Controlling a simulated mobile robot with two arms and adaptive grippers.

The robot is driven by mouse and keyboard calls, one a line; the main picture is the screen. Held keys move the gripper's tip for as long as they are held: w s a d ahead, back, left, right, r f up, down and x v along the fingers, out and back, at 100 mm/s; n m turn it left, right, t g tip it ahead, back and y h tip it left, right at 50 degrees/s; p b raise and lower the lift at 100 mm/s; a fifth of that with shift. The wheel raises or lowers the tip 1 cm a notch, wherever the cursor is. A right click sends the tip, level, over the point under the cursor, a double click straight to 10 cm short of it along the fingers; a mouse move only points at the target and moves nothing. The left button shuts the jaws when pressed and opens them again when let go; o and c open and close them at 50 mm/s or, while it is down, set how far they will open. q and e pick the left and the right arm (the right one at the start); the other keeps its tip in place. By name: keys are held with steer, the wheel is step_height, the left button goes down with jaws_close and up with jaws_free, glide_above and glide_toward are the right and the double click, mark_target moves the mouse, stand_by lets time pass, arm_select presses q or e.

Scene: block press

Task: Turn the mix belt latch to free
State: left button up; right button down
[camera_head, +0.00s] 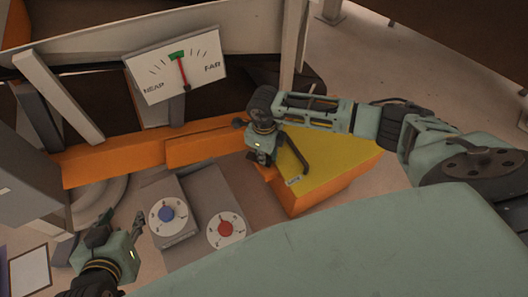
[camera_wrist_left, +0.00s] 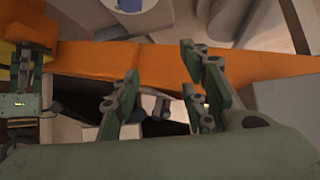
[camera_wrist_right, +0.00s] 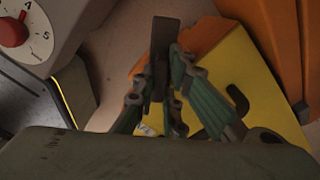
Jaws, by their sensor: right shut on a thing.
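A yellow-topped orange block (camera_head: 335,155) stands right of centre in the head view. Its yellow face also shows in the right wrist view (camera_wrist_right: 235,70), with a dark hooked shape (camera_wrist_right: 238,98) and a small pale label (camera_head: 294,181); the label is too small to read. My right gripper (camera_head: 261,157) is at the block's left side. In the right wrist view its fingers are shut on a dark upright bar (camera_wrist_right: 160,55), which looks like the latch lever. Where the bar is fixed is hidden. My left gripper (camera_head: 124,221) is open and empty, at lower left beside the dial boxes.
A grey box with a blue knob (camera_head: 166,214) and one with a red knob (camera_head: 226,229) stand between my grippers. Behind them runs an orange beam (camera_head: 110,163). A NEAR/FAR gauge (camera_head: 177,66) is above, its red needle near the green mark.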

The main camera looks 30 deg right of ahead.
steer(key=m+p, duration=0.2)
steer(key=m, duration=0.2)
steer(key=shift+r, duration=0.15)
steer(key=shift+m+p, duration=0.35)
steer(key=shift+m, duration=0.15)
arm_select(q)
steer(key=s+a+f+g, duration=0.1)
steer(key=s+g, duration=0.2)
steer(key=s, duration=0.2)
steer(key=s+a+f+g+y+p, duration=0.1)
steer(key=s+a+f+g, duration=0.1)
steer(key=s, duration=0.4)
steer(key=shift+s+a+g+y, duration=0.2)
steer(key=shift+a+g+y, duration=0.1)
steer(key=shift+g, duration=0.2)
arm_select(e)
steer(key=shift+w+d+m, duration=0.1)
steer(key=shift+m, duration=1)
arm_select(q)
steer(key=shift+r, duration=0.1)
steer(key=shift+f, duration=0.45)
arm_select(e)
steer(key=c, duration=1.9)
jaws_free()
arm_select(q)
steer(key=shift+r, duration=0.15)
arm_select(e)
steer(key=shift+o, duration=0.5)
